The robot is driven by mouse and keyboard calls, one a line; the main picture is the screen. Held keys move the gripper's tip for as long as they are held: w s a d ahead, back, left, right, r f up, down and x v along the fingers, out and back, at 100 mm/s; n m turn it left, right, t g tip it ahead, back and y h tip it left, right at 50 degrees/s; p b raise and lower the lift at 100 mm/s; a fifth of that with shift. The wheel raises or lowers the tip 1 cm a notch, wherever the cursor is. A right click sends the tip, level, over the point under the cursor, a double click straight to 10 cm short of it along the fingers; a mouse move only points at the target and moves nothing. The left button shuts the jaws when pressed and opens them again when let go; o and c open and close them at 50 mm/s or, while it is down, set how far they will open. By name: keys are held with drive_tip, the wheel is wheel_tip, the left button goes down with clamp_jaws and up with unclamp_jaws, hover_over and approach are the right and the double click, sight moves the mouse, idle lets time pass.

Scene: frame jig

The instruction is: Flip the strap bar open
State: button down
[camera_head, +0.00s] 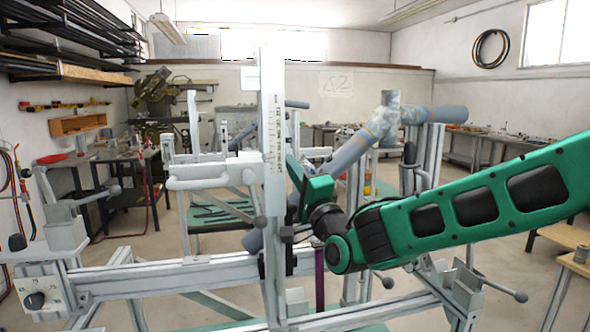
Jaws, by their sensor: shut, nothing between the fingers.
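The frame jig fills the middle, with a pale upright post (272,160) marked with a scale. A pale bent bar (205,183) reaches left from the post at mid height. I cannot tell for sure whether it is the strap bar. My gripper (292,212) is at the end of my green arm, close to the post's right side in the picture. It looks shut and empty. Its fingertips are small, dark and partly lost against the jig, so I cannot tell whether they touch anything.
A grey-blue tube (352,152) slopes through the jig behind my gripper. Lever handles with round knobs stick out on both sides. Workbenches line the walls, with open floor between.

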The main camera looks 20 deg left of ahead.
drive_tip(key=shift+s+a+r, duration=0.1)
drive_tip(key=shift+s+a, duration=0.35)
idle(0.6)
drive_tip(key=shift+s+d+f, duration=0.2)
drive_tip(key=shift+s+f, duration=0.05)
drive_tip(key=w+d+v, duration=0.1)
drive_tip(key=v, duration=0.9)
drive_tip(key=shift+f, duration=0.25)
